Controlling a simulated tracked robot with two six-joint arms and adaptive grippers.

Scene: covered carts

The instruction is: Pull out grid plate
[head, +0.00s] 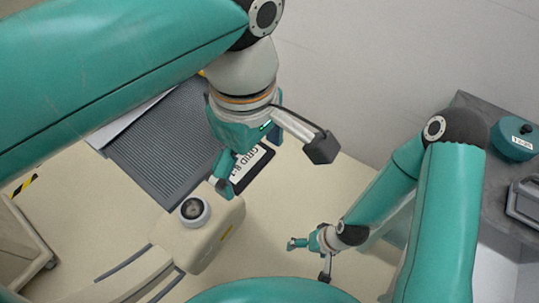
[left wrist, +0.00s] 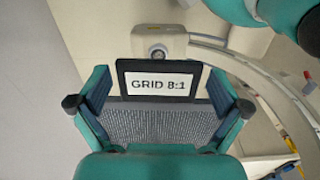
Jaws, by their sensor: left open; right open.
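The grid plate (head: 160,140) is a grey, finely ribbed panel with a black-framed white label, "GRID 8:1" (head: 250,167), at its near end. My left gripper (head: 270,165) is open over that labelled end and hides part of the plate. In the left wrist view the grid plate (left wrist: 157,123) lies between the two spread fingers of my left gripper (left wrist: 160,105), one on each side of the label. Whether the fingers touch it, I cannot tell. My right gripper (head: 308,260) is open and empty, lower right of the plate.
A beige housing (head: 215,235) with a round dark-centred knob (head: 193,210) stands close by the plate's labelled end. A dark grey cart top (head: 475,112) at right bears a teal round object (head: 512,140) and a grey case (head: 525,200). A striped beige unit (head: 25,240) is at left.

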